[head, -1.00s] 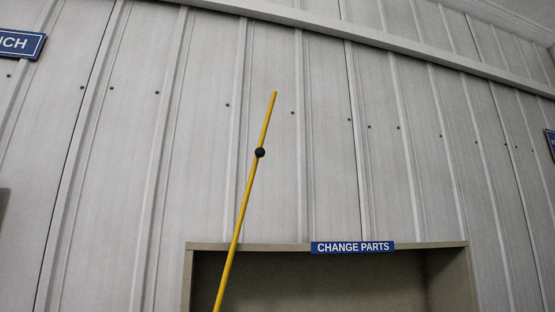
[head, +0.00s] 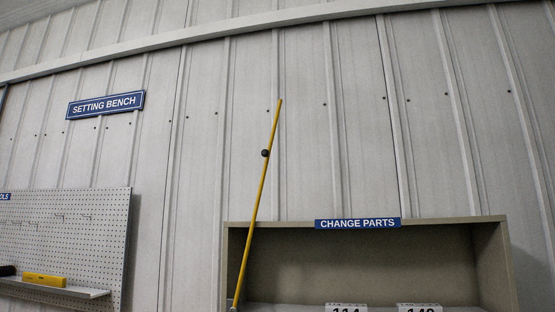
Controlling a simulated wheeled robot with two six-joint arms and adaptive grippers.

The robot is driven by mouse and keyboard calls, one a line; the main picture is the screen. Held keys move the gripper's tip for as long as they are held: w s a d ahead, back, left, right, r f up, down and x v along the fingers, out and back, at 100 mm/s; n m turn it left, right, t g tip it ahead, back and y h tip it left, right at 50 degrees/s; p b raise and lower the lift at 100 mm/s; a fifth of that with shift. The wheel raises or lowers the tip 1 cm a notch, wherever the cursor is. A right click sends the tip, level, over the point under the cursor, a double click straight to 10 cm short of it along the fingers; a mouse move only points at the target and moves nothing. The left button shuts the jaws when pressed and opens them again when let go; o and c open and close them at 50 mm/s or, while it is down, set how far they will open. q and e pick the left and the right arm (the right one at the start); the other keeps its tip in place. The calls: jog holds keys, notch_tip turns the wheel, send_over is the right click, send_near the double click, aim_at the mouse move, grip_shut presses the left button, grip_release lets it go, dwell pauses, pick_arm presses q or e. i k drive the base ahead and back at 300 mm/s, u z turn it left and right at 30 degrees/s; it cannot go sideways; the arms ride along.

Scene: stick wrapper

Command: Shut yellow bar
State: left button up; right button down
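A long thin yellow bar (head: 256,207) stands in the middle of the head view, tilted with its top leaning to the right. A black ball (head: 265,153) sits on it below its upper end. Its lower end reaches the bottom edge of the picture, where its base is cut off or too small to make out. The bar passes in front of the left side of the shelf unit. Neither of my grippers shows in the head view.
An open shelf unit (head: 507,262) labelled CHANGE PARTS (head: 357,223) holds white number cards (head: 346,308) at the bottom. A pegboard (head: 112,231) with a small shelf (head: 75,290) and a yellow item (head: 44,280) is at left. A SETTING BENCH sign (head: 105,105) hangs on the panelled wall.

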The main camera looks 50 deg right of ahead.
aim_at(266, 154)
jog(key=z, duration=0.65)
jog(key=i, duration=1)
jog(key=u, duration=0.05)
